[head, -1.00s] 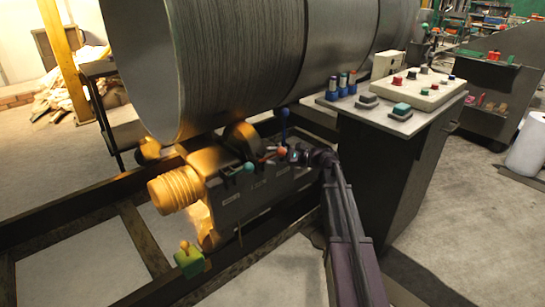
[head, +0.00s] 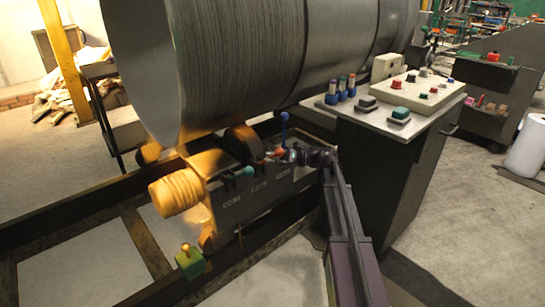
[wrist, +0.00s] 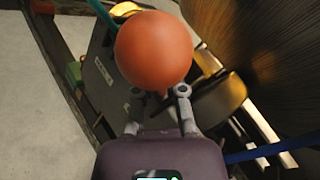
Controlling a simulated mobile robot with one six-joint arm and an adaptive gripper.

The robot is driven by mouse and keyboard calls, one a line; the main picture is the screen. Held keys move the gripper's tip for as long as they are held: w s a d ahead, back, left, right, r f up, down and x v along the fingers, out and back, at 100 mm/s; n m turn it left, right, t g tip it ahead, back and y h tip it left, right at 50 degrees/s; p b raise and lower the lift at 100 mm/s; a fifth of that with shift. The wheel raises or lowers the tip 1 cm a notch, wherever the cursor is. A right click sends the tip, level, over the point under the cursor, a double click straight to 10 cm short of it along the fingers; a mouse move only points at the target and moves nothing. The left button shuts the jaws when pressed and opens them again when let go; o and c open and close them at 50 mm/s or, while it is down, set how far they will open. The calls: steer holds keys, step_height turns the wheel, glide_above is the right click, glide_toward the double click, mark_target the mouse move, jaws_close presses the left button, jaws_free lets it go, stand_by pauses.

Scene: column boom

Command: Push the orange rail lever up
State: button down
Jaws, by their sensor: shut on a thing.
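The orange rail lever (head: 280,152) has a round knob and stands on the front of the dark rail block below the large drum. In the wrist view its orange knob (wrist: 153,50) fills the upper middle, just at my fingertips. My gripper (wrist: 158,91) is shut on the lever, with one finger on each side below the knob.
A teal lever (head: 248,171) is to the left and a blue lever (head: 284,117) rises behind. The big drum (head: 250,60) hangs close above. A control console (head: 375,175) stands right of my arm. Bare floor (head: 440,230) lies at right.

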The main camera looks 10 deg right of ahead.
steer(key=shift+w+a+r+m+g+h+p, duration=0.25)
steer(key=shift+w+r+h+p, duration=0.2)
steer(key=shift+p, duration=0.5)
steer(key=shift+w+a+r+m+g+h+p, duration=0.15)
steer(key=shift+w+r+m+h+p, duration=0.3)
steer(key=shift+p, duration=0.5)
steer(key=p, duration=0.2)
steer(key=w+a+r+m+g+h+p, duration=0.1)
steer(key=shift+w+r+p, duration=0.1)
steer(key=shift+w+p, duration=0.15)
steer(key=shift+p, duration=0.15)
steer(key=p, duration=0.1)
steer(key=w+m+h+p, duration=0.1)
steer(key=w+a+g+p, duration=0.1)
steer(key=shift+a+r+m+h, duration=0.1)
steer(key=shift+r+m+h, duration=0.2)
steer(key=shift+h, duration=0.1)
steer(key=shift+w+a+f+m+g+h+p, duration=0.2)
steer(key=shift+w+a+m+g+h+p, duration=0.25)
steer(key=shift+w+g+p, duration=0.25)
steer(key=c, duration=0.7)
jaws_free()
steer(key=shift+s, duration=0.1)
